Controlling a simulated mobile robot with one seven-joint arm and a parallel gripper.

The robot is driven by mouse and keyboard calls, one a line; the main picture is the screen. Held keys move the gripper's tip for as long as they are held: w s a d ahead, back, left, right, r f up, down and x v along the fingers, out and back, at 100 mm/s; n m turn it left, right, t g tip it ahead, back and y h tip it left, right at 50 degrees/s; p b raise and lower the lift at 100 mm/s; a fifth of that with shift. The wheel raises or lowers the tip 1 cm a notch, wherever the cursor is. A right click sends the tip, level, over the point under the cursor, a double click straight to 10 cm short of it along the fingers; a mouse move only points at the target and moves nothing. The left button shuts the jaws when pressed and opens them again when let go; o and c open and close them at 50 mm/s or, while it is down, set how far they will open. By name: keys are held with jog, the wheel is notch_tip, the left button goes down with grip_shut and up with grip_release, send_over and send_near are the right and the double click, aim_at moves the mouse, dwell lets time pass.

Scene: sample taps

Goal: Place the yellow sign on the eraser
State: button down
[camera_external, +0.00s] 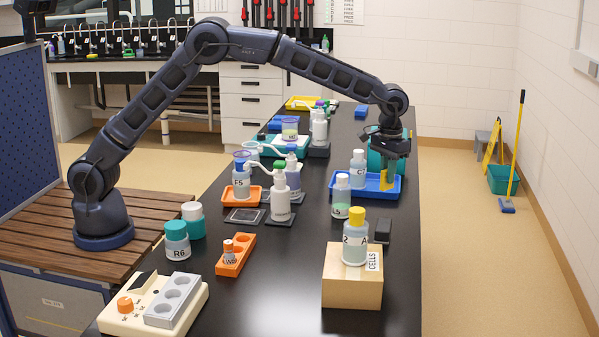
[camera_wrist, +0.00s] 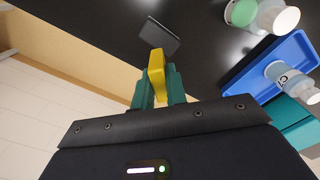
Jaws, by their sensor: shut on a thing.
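The yellow sign (camera_external: 385,181) is upright between the fingers of my gripper (camera_external: 391,172), which is shut on it. In the wrist view the sign (camera_wrist: 156,72) stands out past the teal fingertips of my gripper (camera_wrist: 159,88). In the external view it shows over the right end of the blue tray; I cannot tell its exact height. A dark grey block (camera_external: 383,231), which looks like the eraser, lies on the black bench near its right edge, nearer the external camera than my gripper. It also shows beyond the sign in the wrist view (camera_wrist: 167,40), apart from it.
The blue tray (camera_external: 341,193) holds a bottle (camera_external: 358,168). A green-labelled bottle (camera_external: 341,197) stands left of the grey block. The black bench (camera_external: 300,262) has free room left of the wooden block.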

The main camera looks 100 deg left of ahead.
notch_tip(320, 180, down, 11)
dwell(0.6)
jog(key=shift+f, duration=0.15)
jog(key=c, duration=1.4)
grip_release()
